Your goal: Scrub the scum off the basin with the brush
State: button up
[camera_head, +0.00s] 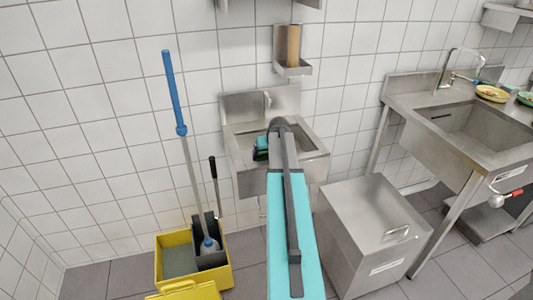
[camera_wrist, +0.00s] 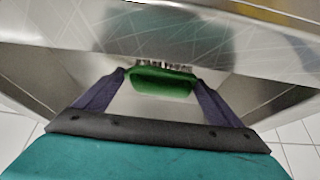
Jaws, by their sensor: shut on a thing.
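The basin (camera_head: 312,168) is a small steel hand sink on the tiled wall, with a tap above it. In the wrist view the steel basin (camera_wrist: 60,75) fills most of the picture. The green brush (camera_wrist: 162,82) is held between the two dark fingers of my gripper (camera_wrist: 160,85), its bristles facing the steel. In the head view the brush (camera_head: 261,149) shows at the left of my arm, inside the basin's outline. My arm hides the middle of the basin there. I cannot tell whether the bristles touch the steel, and no scum is clearly visible.
A yellow mop bucket (camera_head: 222,278) with a blue-handled mop (camera_head: 174,95) stands at the left. A steel wall dispenser (camera_head: 292,50) hangs above the basin.

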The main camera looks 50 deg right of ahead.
jog(key=shift+s+a, duration=0.2)
jog(key=shift+s, duration=0.2)
jog(key=shift+s+a+f, duration=0.1)
jog(key=shift+s+a, duration=0.25)
jog(key=shift+s, duration=0.25)
jog(key=shift+s+a+r, duration=0.1)
jog(key=shift+s+a, duration=0.2)
jog(key=shift+s, duration=0.35)
jog(key=shift+s+a+f, duration=0.1)
jog(key=shift+s+a, duration=0.25)
jog(key=shift+s, duration=0.25)
jog(key=shift+f, duration=0.1)
jog(key=shift+s, duration=0.1)
jog(key=shift+f, duration=0.1)
